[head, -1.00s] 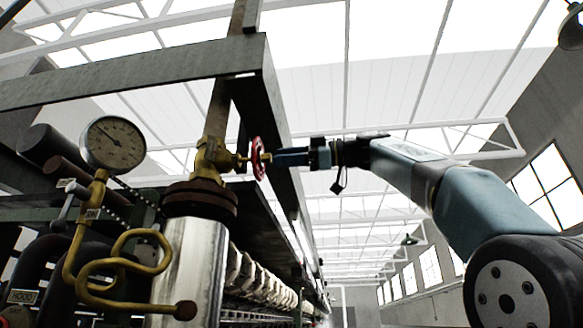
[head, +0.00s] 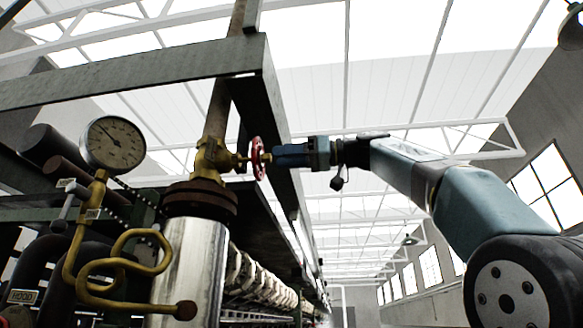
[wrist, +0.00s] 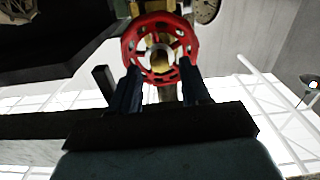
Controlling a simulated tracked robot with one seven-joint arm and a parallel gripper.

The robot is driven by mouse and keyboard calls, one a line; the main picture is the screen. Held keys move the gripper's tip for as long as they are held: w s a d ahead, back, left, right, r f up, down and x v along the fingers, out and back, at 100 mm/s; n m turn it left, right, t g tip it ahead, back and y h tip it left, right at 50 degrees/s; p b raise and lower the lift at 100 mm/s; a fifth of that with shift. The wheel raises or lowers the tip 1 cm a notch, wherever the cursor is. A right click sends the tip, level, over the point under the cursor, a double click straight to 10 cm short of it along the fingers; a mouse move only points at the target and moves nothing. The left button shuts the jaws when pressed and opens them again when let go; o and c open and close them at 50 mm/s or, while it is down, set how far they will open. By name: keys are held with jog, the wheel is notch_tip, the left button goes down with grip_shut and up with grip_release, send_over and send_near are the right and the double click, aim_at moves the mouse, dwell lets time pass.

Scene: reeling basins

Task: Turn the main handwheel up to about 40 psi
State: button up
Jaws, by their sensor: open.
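The red handwheel (head: 258,158) sits on the brass valve (head: 212,157) at the top of the bright metal pipe. In the wrist view the handwheel (wrist: 160,48) faces me, a spoked red ring. My gripper (head: 272,157) is at the wheel's right side in the head view. In the wrist view my gripper (wrist: 163,80) has its two blue fingers apart, their tips at the lower rim of the wheel. I cannot tell whether they touch it. The round pressure gauge (head: 114,144) stands left of the valve; its needle points to the upper left, its numbers too small to read.
A coiled yellow pipe (head: 123,262) runs below the gauge. A dark steel beam (head: 130,76) passes above the valve and a post comes down close behind the wheel. Open air lies below my arm, right of the machine.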

aim_at(271, 158)
jog(key=shift+m, duration=0.4)
jog(key=shift+w+a, duration=0.2)
jog(key=shift+a, duration=1.3)
